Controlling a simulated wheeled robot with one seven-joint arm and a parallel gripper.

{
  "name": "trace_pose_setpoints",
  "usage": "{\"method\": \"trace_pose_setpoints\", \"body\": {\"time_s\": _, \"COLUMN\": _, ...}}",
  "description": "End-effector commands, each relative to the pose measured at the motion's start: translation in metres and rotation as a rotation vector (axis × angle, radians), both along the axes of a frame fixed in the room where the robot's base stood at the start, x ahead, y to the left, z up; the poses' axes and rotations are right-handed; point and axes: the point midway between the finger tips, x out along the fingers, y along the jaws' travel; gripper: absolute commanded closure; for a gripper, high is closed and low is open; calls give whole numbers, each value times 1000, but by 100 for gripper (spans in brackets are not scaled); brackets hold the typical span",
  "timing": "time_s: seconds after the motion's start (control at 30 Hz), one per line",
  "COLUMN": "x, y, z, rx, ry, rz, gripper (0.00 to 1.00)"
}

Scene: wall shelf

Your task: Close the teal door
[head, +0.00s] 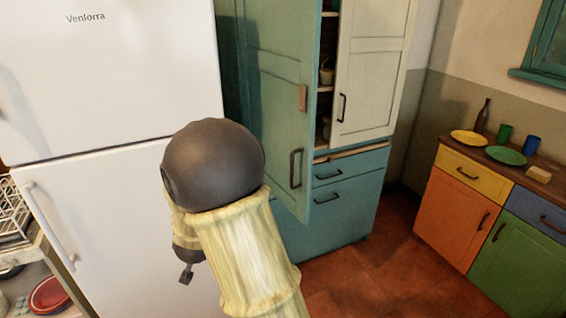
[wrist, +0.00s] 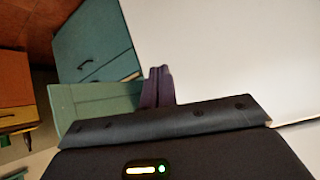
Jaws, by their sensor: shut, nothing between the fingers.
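The teal door (head: 278,110) stands open on the left side of a tall cupboard, swung out toward me beside the fridge. It has a dark handle (head: 296,168) and a small brown piece (head: 303,97) near its free edge. My gripper (head: 186,276) hangs low in front of the white fridge, left of the door and apart from its handle. Its fingers are shut and empty. In the wrist view the fingers (wrist: 158,86) show against the pale fridge, with a green-teal panel, likely the door (wrist: 100,98), beside them. My arm hides the door's lower left part.
The white fridge (head: 110,90) stands close on the left. The cupboard's cream door (head: 372,75) is on the right, with teal drawers (head: 345,195) below. A coloured counter (head: 470,185) with dishes stands far right. Red floor (head: 365,275) lies clear between.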

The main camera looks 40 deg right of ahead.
Motion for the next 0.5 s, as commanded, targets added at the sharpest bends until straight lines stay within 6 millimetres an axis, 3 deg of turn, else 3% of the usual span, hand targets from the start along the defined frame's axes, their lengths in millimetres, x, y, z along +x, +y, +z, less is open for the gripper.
{"method": "trace_pose_setpoints", "body": {"time_s": 0.03, "x": 13, "y": -13, "z": 15, "rx": -32, "ry": -43, "rz": -75, "gripper": 100}}
{"method": "trace_pose_setpoints", "body": {"time_s": 0.1, "x": 26, "y": -35, "z": 26, "rx": -89, "ry": -108, "rz": -192, "gripper": 100}}
{"method": "trace_pose_setpoints", "body": {"time_s": 0.23, "x": 34, "y": -75, "z": 46, "rx": -226, "ry": -201, "rz": -415, "gripper": 100}}
{"method": "trace_pose_setpoints", "body": {"time_s": 0.4, "x": 17, "y": -115, "z": 72, "rx": -460, "ry": -268, "rz": -703, "gripper": 100}}
{"method": "trace_pose_setpoints", "body": {"time_s": 0.5, "x": -2, "y": -126, "z": 84, "rx": -593, "ry": -277, "rz": -839, "gripper": 100}}
